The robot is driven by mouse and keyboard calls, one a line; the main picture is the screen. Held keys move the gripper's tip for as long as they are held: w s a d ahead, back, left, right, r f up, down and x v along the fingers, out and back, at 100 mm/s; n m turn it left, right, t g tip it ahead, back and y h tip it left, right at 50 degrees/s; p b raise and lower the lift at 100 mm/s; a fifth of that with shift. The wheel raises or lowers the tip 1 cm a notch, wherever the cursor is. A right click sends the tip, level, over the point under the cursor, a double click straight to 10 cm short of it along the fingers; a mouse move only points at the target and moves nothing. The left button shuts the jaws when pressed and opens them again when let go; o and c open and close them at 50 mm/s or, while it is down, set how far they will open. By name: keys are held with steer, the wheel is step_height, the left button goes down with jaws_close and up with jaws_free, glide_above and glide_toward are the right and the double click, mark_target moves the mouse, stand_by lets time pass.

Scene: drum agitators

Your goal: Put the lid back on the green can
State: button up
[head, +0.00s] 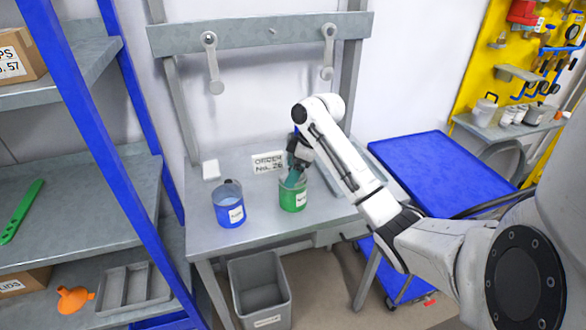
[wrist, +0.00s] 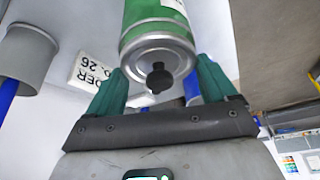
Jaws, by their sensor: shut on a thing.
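The green can (head: 292,199) stands upright on the grey bench with a white label on its front. In the wrist view the green can (wrist: 156,16) shows at the top. The round grey metal lid (wrist: 157,50), with a black knob (wrist: 160,78), lies across the can's end, in line with it. I cannot tell whether it is fully seated. My gripper (head: 294,179) is right above the can, and its teal fingers (wrist: 160,68) are on both sides of the lid, shut on it. The head view hides most of the lid behind the fingers.
A blue can (head: 229,211) stands to the left on the bench. A grey bin (head: 260,287) is under the bench. A blue cart (head: 436,170) stands at the right.

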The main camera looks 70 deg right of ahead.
steer(key=o, duration=0.8)
steer(key=shift+r+p, duration=1.2)
steer(key=shift+r, duration=2.3)
jaws_close()
steer(key=shift+f+b, duration=1.15)
steer(key=shift+f, duration=1.05)
